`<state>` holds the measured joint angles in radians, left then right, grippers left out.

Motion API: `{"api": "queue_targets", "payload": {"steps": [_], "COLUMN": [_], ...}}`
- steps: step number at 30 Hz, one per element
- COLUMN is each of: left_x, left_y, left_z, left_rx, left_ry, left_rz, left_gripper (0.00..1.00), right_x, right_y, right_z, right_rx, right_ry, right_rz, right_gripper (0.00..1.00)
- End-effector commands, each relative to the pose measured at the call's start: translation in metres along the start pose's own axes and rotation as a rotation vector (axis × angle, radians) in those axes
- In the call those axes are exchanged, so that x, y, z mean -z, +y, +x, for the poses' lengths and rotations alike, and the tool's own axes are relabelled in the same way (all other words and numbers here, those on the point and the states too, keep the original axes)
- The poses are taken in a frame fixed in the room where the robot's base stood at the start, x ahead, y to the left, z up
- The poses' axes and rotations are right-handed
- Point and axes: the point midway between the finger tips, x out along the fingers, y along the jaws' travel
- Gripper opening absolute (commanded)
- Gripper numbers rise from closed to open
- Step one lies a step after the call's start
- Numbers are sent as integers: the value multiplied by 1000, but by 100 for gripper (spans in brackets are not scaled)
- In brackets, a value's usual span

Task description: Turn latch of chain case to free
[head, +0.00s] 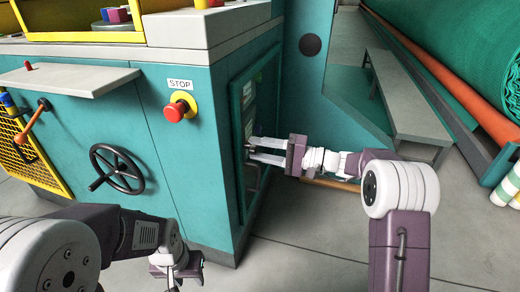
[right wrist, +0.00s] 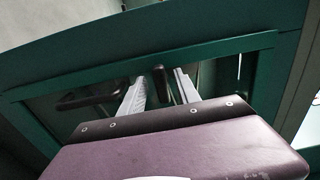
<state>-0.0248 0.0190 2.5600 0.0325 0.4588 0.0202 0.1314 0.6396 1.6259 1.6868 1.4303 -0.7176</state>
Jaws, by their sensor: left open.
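The chain case (head: 237,105) is a dark green framed panel on the right side of the teal machine. My right gripper (head: 250,150) points left at it, its two pale fingers spread. In the right wrist view the fingers of my right gripper (right wrist: 160,88) reach to the green frame (right wrist: 210,52) of the case. A dark upright piece (right wrist: 160,76), which looks like the latch, stands between the fingers with gaps beside it. A dark bar (right wrist: 86,100) lies left of the fingers. My left gripper (head: 177,268) hangs low at the bottom, open and apart from the machine.
A red stop button (head: 175,112) on a yellow base and a black handwheel (head: 118,169) stick out of the machine's front. A grey bench (head: 405,95) and a green netting roll (head: 470,45) stand at the right. The floor (head: 310,235) in front is clear.

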Motion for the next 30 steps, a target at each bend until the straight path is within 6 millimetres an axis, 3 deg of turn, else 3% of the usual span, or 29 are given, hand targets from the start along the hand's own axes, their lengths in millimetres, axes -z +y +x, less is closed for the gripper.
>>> {"api": "queue_targets", "payload": {"steps": [9,21,30], "left_x": [0,5,5], "left_y": [0,1,1], "left_z": [-4,-46,-46], "left_rx": [0,0,0], "left_ry": [0,0,0], "left_rz": [0,0,0], "left_gripper": [41,41,41], "right_x": [1,1,0], "right_y": [-2,-4,0], "right_z": [-4,-82,-91], "right_rx": [1,1,0], "right_ry": [2,3,0], "right_rz": [1,2,0], "right_gripper": [38,38,38]}}
